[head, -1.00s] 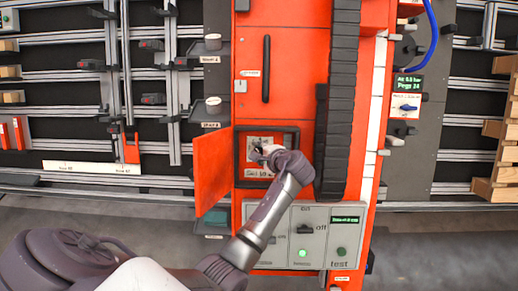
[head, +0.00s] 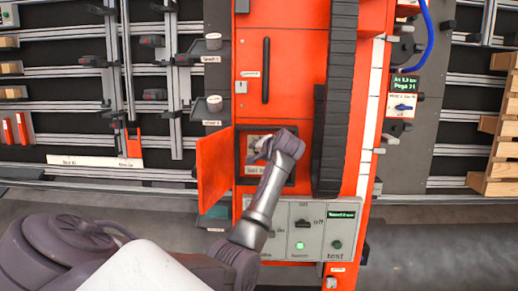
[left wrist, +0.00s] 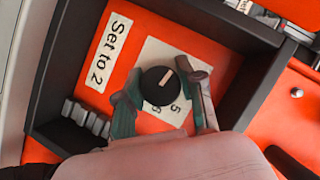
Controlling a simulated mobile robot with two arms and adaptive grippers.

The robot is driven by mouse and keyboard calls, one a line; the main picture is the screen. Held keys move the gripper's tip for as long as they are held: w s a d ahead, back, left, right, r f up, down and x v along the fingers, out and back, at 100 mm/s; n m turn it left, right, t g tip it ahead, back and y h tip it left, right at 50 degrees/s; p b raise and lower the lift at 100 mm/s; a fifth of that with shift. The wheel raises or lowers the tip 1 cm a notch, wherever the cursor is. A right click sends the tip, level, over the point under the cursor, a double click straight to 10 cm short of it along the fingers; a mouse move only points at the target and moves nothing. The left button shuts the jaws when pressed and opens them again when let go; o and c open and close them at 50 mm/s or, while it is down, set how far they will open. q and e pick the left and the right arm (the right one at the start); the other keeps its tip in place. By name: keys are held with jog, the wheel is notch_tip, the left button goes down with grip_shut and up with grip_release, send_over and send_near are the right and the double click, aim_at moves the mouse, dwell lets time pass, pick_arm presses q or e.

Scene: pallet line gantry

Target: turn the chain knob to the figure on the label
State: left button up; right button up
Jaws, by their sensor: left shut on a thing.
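The chain knob (left wrist: 158,86) is a round black knob with a pale pointer line, on a white dial plate (left wrist: 160,55). The pointer line slants toward the upper right in the left wrist view. A few dial figures, one a 5, show below the knob; others are hidden. The label (left wrist: 108,52) beside the plate reads "Set to 2". My left gripper (left wrist: 163,98) has one finger on each side of the knob and is shut on it. In the head view my left gripper (head: 259,154) is inside the recessed box, mostly hidden by my wrist. My right gripper is out of view.
The orange door (head: 213,175) of the recessed box stands open on the left. A grey panel (head: 320,215) with a switch and green lamps sits just below. A black cable chain (head: 333,100) runs down on the right. Dark box walls (left wrist: 70,65) surround the knob.

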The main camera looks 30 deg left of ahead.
pick_arm(q)
jog(key=shift+f, duration=0.1)
dwell(0.4)
jog(key=o, duration=1.2)
jog(key=shift+c, duration=0.2)
